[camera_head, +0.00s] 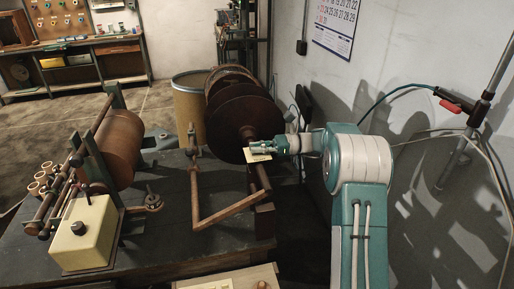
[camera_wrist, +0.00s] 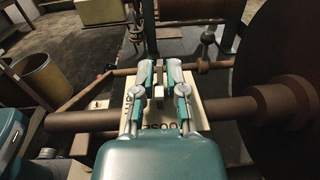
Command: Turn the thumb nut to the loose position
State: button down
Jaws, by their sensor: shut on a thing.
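My gripper (camera_wrist: 159,68) reaches in over a cream plate (camera_wrist: 205,122) with dark lettering, of which "OOSE" shows beside my gripper's body. My fingers are shut on a small upright piece with a pale block, which I take for the thumb nut (camera_wrist: 158,92). The fingers cover most of it, so its exact turn angle is hard to tell. In the head view my gripper (camera_head: 256,146) comes from the right to the cream plate (camera_head: 259,157), in front of the large dark reel. The thumb nut cannot be made out there.
Large brown reel discs (camera_head: 240,118) stand close behind my gripper. A brown shaft (camera_wrist: 85,119) runs crosswise under it. A bent brown bar (camera_head: 228,203), a brown roller (camera_head: 122,147) and a cream box (camera_head: 84,235) stand on the dark bench to the left. The wall is at right.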

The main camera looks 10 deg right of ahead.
jog(key=shift+w+n+g, duration=0.1)
jog(key=shift+n+g, duration=0.3)
jog(key=shift+g, duration=0.2)
jog(key=c, duration=0.8)
grip_release()
jog(key=d, duration=1.2)
jog(key=shift+w+f, duration=0.1)
